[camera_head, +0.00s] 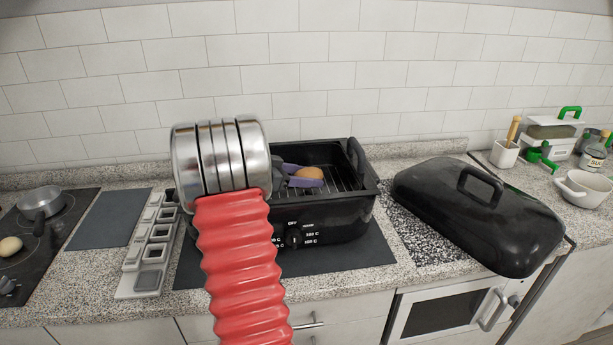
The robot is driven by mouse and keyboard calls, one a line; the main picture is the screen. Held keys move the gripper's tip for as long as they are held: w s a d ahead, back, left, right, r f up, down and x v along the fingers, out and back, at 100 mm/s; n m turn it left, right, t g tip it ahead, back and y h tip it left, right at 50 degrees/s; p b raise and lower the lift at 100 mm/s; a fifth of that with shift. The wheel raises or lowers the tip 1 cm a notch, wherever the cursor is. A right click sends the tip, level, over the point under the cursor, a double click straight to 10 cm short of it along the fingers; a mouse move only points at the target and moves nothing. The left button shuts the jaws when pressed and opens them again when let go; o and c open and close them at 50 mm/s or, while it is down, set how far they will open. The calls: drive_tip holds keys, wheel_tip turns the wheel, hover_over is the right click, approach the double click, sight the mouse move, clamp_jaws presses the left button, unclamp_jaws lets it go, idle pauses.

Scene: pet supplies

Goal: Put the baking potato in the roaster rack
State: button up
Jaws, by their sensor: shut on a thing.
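The black roaster (330,218) stands open on the counter with a wire rack (345,184) inside. A brown-orange baking potato (311,172) is inside the roaster's opening, over the rack. My gripper (303,177), with purple-grey fingers, reaches into the roaster and is shut on the potato. My red and silver arm hides the roaster's left side and part of the gripper. I cannot tell whether the potato touches the rack.
The roaster's black lid (480,215) lies to its right on the counter. A pale grey compartment tray (150,250) and a dark mat (108,219) lie to the left. A pot (40,202) and a pale round item (10,246) are on the stove.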

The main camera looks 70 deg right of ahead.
drive_tip(key=shift+f, duration=0.25)
drive_tip(key=o, duration=1.1)
drive_tip(key=shift+o, duration=0.2)
drive_tip(key=shift+r, duration=0.65)
drive_tip(key=v, duration=1.2)
